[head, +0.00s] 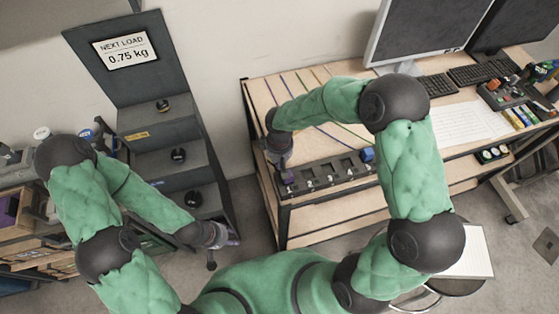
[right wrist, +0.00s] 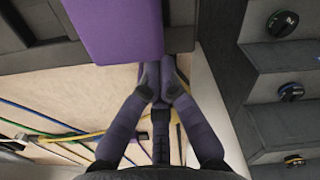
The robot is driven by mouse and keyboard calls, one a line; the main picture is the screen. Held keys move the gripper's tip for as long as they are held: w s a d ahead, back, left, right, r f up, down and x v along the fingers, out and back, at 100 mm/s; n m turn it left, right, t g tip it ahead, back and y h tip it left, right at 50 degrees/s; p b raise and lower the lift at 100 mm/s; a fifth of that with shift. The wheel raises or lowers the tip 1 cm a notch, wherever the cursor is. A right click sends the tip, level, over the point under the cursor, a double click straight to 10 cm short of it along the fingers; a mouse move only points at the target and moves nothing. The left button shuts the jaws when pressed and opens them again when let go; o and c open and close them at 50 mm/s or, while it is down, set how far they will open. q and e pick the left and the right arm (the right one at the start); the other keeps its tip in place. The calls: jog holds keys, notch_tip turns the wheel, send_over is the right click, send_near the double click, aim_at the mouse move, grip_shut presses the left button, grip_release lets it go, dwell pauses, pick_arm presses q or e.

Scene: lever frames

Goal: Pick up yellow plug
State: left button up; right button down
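I cannot pick out the yellow plug in either view. A yellow cord (right wrist: 72,138) crosses the wood tabletop in the right wrist view and runs up to the fingers of my right gripper (right wrist: 157,82). Those fingertips are drawn close together below a purple block (right wrist: 118,30); whether anything is between them is unclear. In the head view my right gripper (head: 279,158) hangs over the left end of the dark slotted rack (head: 311,186). My left gripper (head: 214,246) hangs low in front of the grey steps, away from the table, its fingers too small to read.
The rack has numbered slots, with a blue block (head: 367,155) at its right end. Several coloured cords lie on the table (head: 262,92). Grey steps (head: 160,133) with black knobs stand left of it. A monitor (head: 420,30) and keyboard (head: 430,87) are at the back right.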

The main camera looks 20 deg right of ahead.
jog(key=shift+w+a, duration=0.4)
jog(key=shift+w, duration=0.5)
jog(key=shift+r, duration=0.1)
